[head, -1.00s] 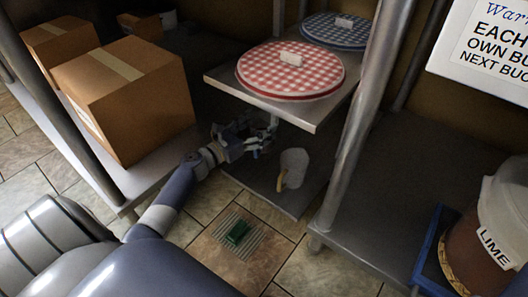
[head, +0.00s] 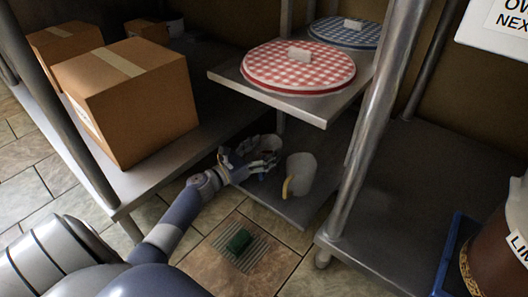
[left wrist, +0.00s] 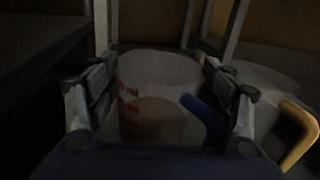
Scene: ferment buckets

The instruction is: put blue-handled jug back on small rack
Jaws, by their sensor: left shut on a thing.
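My left gripper (head: 258,160) is shut on the blue-handled jug (head: 268,142), partly hidden by the fingers and dim in the head view. In the left wrist view the clear jug with red markings (left wrist: 128,108) lies between the fingers, its blue handle (left wrist: 205,115) near the right finger. The small rack's lower shelf (head: 287,212) is beneath the gripper; I cannot tell whether the jug touches it. A yellow-handled jug (head: 302,172) stands upright on that shelf, just right of the gripper. My right gripper is not in view.
The small rack's upper shelf (head: 322,112) overhangs the jugs and holds a red checked lid (head: 300,72) and a blue checked lid (head: 345,35). A metal post (head: 365,130) stands at right. Cardboard boxes (head: 135,105) sit on the left shelf. A floor drain (head: 240,245) lies in front.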

